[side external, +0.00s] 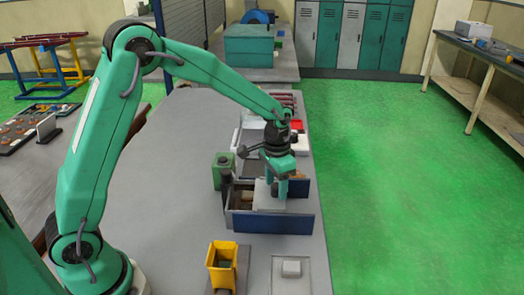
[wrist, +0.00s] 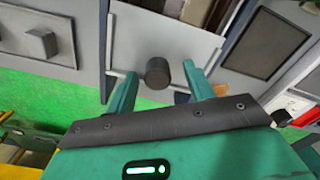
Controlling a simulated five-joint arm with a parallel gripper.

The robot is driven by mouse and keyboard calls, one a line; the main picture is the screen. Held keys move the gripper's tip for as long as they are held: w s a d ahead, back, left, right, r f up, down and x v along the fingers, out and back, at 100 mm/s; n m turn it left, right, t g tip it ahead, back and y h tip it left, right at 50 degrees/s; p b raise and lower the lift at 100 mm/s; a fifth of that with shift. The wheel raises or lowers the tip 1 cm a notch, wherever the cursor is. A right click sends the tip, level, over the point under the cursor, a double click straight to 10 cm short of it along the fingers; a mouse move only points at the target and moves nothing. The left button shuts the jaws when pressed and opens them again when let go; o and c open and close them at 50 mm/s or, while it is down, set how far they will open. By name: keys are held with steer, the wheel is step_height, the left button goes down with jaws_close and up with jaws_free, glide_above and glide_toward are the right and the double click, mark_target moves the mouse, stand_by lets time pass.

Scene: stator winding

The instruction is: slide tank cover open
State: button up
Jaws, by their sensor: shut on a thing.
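The tank (side external: 272,223) is a box with a blue front wall on the grey bench. Its light grey cover (side external: 266,200) lies across part of the top, with an open dark section (side external: 240,198) to its left. My gripper (side external: 280,190) points down at the cover. In the wrist view, the cover (wrist: 142,30) carries a dark round knob (wrist: 158,72) between the green fingers of my gripper (wrist: 160,92). The gripper is shut on the cover; the exact contact at the fingertips is hard to see.
A yellow bin (side external: 222,268) and a grey plate with a square block (side external: 291,268) are at the front of the bench. A green container (side external: 220,172) stands left of the tank. Green floor is clear to the right.

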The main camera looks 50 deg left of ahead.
steer(key=shift+w+d+f, duration=0.35)
steer(key=shift+w+d, duration=0.5)
steer(key=shift+d, duration=0.05)
steer(key=shift+w+d+f, duration=0.35)
steer(key=shift+w+d, duration=0.45)
steer(key=shift+d, duration=0.05)
steer(key=shift+c, duration=0.4)
steer(key=shift+o, duration=1.4)
steer(key=shift+r, duration=0.15)
step_height(320, 180, up, 6)
steer(key=shift+d, duration=0.15)
steer(key=shift+r, duration=0.15)
